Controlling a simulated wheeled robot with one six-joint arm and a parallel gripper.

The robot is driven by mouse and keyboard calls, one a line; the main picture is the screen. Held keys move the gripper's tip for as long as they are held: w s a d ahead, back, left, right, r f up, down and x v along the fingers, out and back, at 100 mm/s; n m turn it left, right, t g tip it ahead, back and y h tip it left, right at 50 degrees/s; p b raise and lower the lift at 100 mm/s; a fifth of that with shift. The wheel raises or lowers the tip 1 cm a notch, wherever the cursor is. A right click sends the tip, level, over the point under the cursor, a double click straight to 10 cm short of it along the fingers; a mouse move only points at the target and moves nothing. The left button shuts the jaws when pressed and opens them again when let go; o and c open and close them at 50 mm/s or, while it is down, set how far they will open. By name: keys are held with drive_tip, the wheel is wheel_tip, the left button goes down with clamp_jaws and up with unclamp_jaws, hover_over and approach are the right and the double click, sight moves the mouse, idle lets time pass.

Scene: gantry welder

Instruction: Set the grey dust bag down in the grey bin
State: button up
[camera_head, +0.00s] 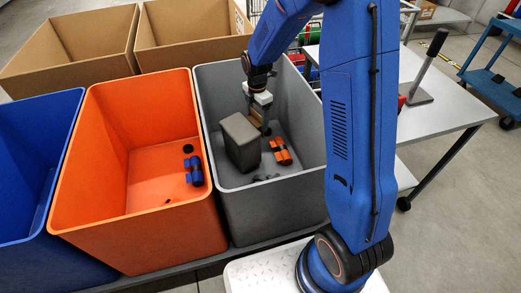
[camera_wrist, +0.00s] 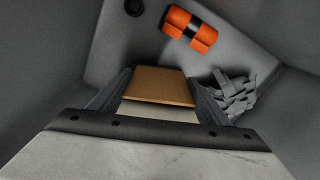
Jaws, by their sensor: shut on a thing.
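The grey dust bag (camera_head: 240,142) is a boxy grey-brown block, slightly tilted, inside the grey bin (camera_head: 272,194). My gripper (camera_head: 257,119) reaches down into the bin at the bag's upper right side. In the wrist view my gripper (camera_wrist: 158,90) is shut on a flat tan piece (camera_wrist: 158,85), which appears to be part of the bag. The bag's grey body cannot be told apart clearly in the wrist view. Whether the bag touches the bin floor cannot be told.
An orange roll with a black band (camera_head: 280,151) and grey scraps (camera_head: 265,178) lie on the grey bin's floor. An orange bin (camera_head: 140,240) and a blue bin (camera_head: 40,265) stand to its left. Cardboard boxes (camera_head: 80,50) are behind; a grey table (camera_head: 440,110) is at right.

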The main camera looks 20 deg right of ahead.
drive_tip(key=shift+f, duration=1.1)
idle(0.9)
idle(0.3)
drive_tip(key=o, duration=1.6)
wheel_tip(320, 180, up, 18)
drive_tip(key=shift+f, duration=0.25)
